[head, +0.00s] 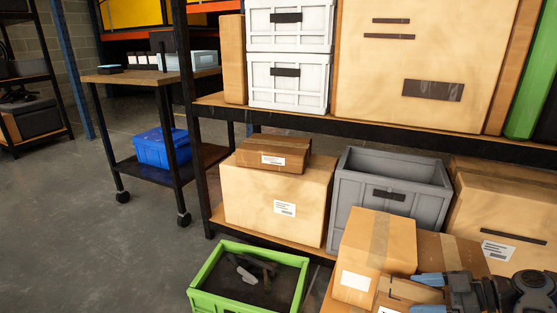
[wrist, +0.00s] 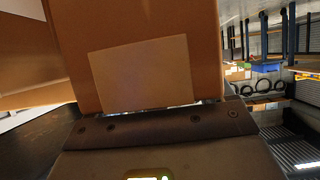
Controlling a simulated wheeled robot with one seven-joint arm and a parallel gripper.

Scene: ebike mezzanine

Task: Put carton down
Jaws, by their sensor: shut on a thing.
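My gripper (head: 428,294) is at the lower right of the head view, with its blue-tipped fingers pointing left. It is shut on a brown carton (head: 408,291), which is partly hidden by the fingers and cut off by the frame's lower edge. In the wrist view a carton (wrist: 205,60) with a pale label fills the middle, close against the gripper's dark front edge. A taller taped carton (head: 370,250) with a white label stands directly behind the gripper in the head view. I cannot tell whether the held carton touches what lies under it.
A green open crate (head: 205,303) holding dark items is left of the cartons. The lower shelf holds a large carton (head: 245,205) with a smaller carton (head: 258,147) on top, and a grey bin (head: 347,200). Open floor (head: 70,220) lies to the left.

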